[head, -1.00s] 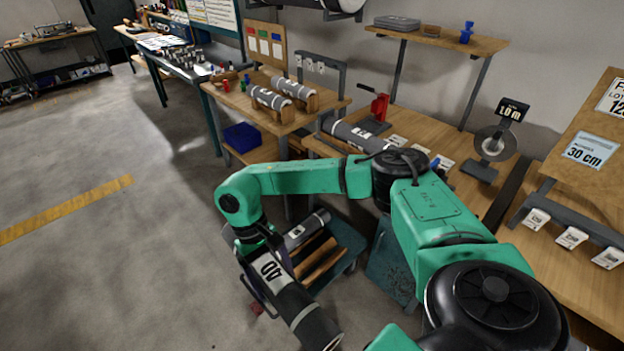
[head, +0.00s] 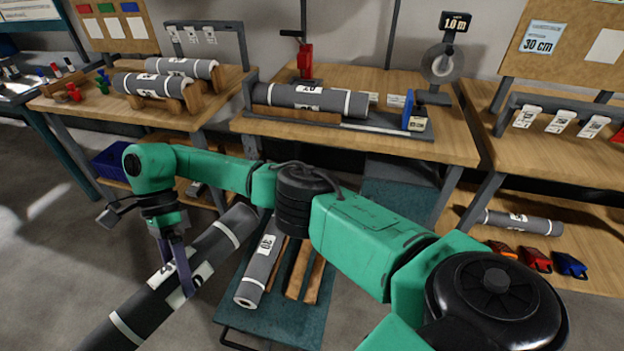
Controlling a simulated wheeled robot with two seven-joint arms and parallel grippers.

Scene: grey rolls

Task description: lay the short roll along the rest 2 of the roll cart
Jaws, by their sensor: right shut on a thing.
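My right gripper (head: 172,264) is shut on a dark grey roll (head: 146,307) with white bands. The held roll slants from the bottom left up toward the cart; its near end is cut off by the frame and its label is partly hidden by the gripper. The blue-green roll cart (head: 278,325) stands right of it. On the cart a grey roll labelled 30 (head: 263,262) lies at the left, beside wooden rest strips (head: 314,280) that look bare. I cannot tell which rest is number 2, or whether the held roll touches the cart. My left gripper is out of view.
A workbench behind holds a grey roll (head: 308,98) in a cradle, a red press (head: 305,60) and a tape reel (head: 442,62). Two rolls (head: 150,84) rest on the left table. Another roll (head: 520,222) lies on the lower right shelf. My arm crosses above the cart.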

